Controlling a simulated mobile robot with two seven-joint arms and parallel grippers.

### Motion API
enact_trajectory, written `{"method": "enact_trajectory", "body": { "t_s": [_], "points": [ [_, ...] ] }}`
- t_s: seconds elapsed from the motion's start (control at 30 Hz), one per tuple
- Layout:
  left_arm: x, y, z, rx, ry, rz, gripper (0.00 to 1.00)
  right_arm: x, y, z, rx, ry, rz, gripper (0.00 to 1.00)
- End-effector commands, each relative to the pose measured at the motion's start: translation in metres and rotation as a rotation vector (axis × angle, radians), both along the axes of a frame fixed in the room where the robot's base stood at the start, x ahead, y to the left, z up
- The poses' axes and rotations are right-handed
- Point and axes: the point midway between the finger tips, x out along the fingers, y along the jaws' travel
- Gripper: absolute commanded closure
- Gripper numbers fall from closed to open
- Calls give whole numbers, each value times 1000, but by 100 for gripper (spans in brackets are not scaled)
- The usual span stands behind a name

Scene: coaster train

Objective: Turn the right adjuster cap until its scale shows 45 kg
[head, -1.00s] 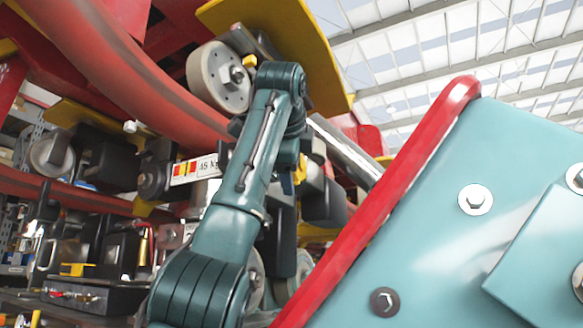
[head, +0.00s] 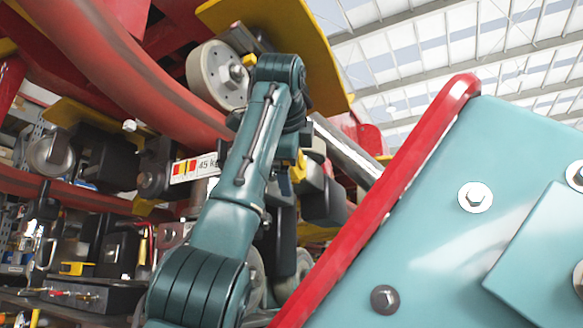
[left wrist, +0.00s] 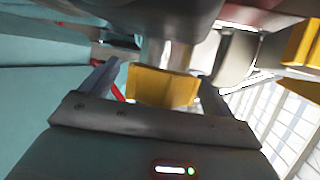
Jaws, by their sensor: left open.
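A white scale plate (head: 196,168) with red and yellow bands reads "45 kg", partly covered by my left arm in the head view. In the left wrist view, a yellow blocky cap (left wrist: 162,88) on a grey cylinder lies between the fingers of my left gripper (left wrist: 158,78). The gripper is open, with a finger on each side of it and a clear gap on the left side. I cannot tell whether this is the right adjuster cap. In the head view my left arm hides the gripper. My right gripper is not in view.
A red curved rail (head: 130,75) and a pale wheel (head: 217,77) stand close to my left arm. A teal panel (head: 440,230) with a red edge tube (head: 385,200) fills the right. Black blocks and tools crowd the lower left.

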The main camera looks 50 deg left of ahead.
Motion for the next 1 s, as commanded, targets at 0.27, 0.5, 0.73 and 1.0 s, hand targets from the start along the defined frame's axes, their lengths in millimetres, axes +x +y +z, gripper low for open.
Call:
{"method": "enact_trajectory", "body": {
  "t_s": [0.27, 0.5, 0.73, 1.0],
  "points": [
    [-43, -40, 21, 3, -4, -4, 12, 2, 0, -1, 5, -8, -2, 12],
    [-74, -66, 36, 2, -2, -2, 12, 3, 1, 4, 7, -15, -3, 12],
    [-84, -75, 40, 1, 0, -1, 12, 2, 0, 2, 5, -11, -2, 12],
    [-85, -76, 40, 1, 0, -1, 12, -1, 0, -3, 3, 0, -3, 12]
  ]
}}
